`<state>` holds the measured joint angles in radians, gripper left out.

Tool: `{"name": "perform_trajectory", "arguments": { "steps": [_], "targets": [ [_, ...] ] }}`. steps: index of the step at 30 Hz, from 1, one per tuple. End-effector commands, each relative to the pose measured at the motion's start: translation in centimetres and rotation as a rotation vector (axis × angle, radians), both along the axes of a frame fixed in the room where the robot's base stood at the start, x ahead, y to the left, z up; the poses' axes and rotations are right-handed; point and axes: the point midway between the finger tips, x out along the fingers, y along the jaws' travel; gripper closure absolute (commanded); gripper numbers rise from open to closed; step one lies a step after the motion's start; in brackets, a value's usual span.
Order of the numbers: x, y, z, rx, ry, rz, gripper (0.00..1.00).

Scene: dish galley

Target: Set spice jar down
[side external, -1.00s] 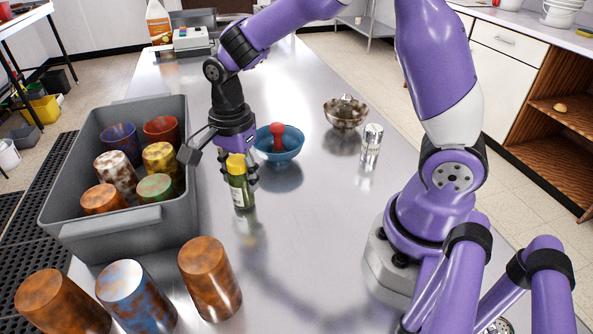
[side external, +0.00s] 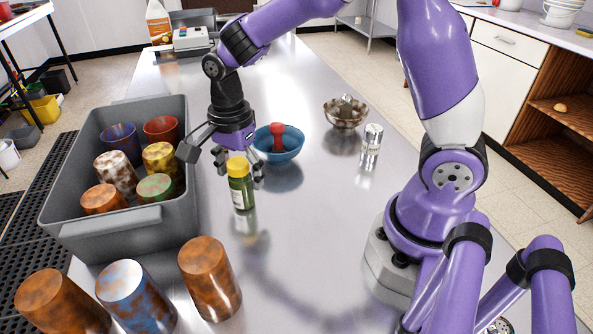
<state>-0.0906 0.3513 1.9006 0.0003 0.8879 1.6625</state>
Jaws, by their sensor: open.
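The spice jar (side external: 241,187), green with a yellow lid and a pale label, stands upright on the steel table (side external: 310,240). My gripper (side external: 239,170) is open, just behind and above the jar in the side external view. Its fingers show on both sides of the jar's upper part. The jar hides part of the space between the fingertips, so I cannot tell whether any finger still touches it.
A grey crate (side external: 110,232) with several mottled cups stands at left. Three more cups (side external: 209,278) stand at the front left. A blue bowl (side external: 292,151) with a red item, a patterned bowl (side external: 347,121) and a silver shaker (side external: 371,146) stand behind. The middle front is clear.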

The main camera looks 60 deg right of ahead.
Motion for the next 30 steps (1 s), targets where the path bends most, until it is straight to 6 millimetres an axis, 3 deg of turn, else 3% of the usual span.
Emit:
{"name": "perform_trajectory", "arguments": {
  "steps": [12,19,23,30],
  "targets": [
    [0.0,0.0,9.1,0.0,-0.005,0.0,0.19],
    [-0.5,-0.2,11.5,0.001,-0.024,0.063,0.19],
    [-2.8,-0.9,12.9,-0.014,-0.12,0.353,0.19],
    [-8.4,-2.3,13.1,-0.201,-0.329,1.12,0.19]
  ]
}}
